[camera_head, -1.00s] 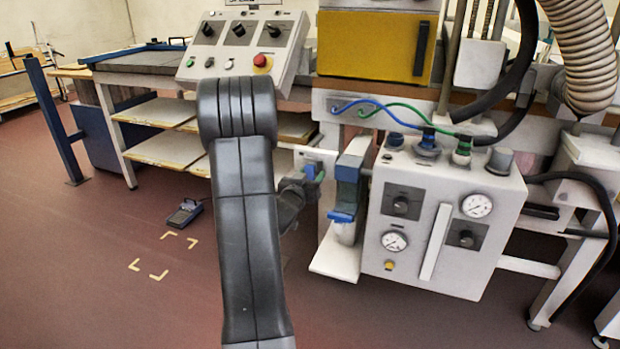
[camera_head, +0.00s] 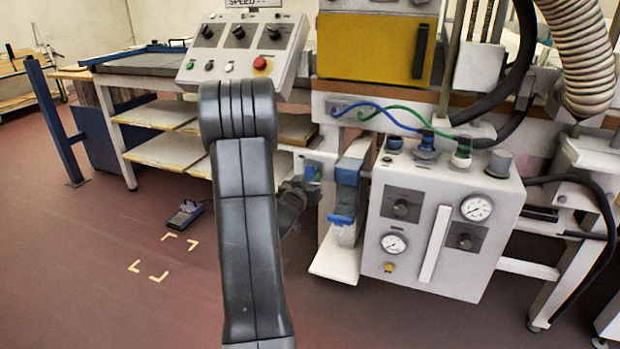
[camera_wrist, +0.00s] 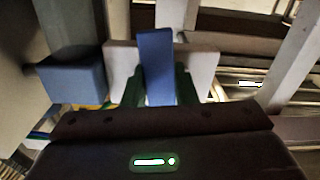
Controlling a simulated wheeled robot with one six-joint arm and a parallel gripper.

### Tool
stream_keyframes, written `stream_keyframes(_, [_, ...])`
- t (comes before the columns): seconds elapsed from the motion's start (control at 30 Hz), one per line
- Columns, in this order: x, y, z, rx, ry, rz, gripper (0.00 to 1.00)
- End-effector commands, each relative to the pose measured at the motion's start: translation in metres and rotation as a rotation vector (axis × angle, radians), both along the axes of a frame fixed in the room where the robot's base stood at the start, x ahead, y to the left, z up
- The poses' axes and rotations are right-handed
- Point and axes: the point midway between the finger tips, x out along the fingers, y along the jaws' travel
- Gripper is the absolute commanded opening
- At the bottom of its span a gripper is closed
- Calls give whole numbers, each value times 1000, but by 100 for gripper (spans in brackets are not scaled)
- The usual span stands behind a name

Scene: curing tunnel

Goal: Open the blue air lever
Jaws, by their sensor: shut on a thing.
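The blue air lever (camera_wrist: 156,68) stands upright in the middle of the wrist view, in front of a pale block. My gripper (camera_wrist: 160,88) has its green fingers on both sides of the lever and is shut on it. In the head view the lever (camera_head: 312,172) is a small blue patch left of the blue-topped filter unit (camera_head: 347,172). My gripper (camera_head: 303,186) is there, mostly hidden behind my dark arm. How far the lever is turned cannot be told.
A blue block (camera_wrist: 72,78) stands close left of the fingers. The white control box (camera_head: 450,225) with gauges is right of the filter unit. A sloped button panel (camera_head: 245,50) is above. Open floor (camera_head: 100,270) lies to the left.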

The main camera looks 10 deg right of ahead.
Motion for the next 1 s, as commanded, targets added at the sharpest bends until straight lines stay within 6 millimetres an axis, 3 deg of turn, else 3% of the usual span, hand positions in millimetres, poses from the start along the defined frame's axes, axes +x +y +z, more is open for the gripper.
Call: stream_keyframes(1.0, [-8,-12,13,-761,514,1,0])
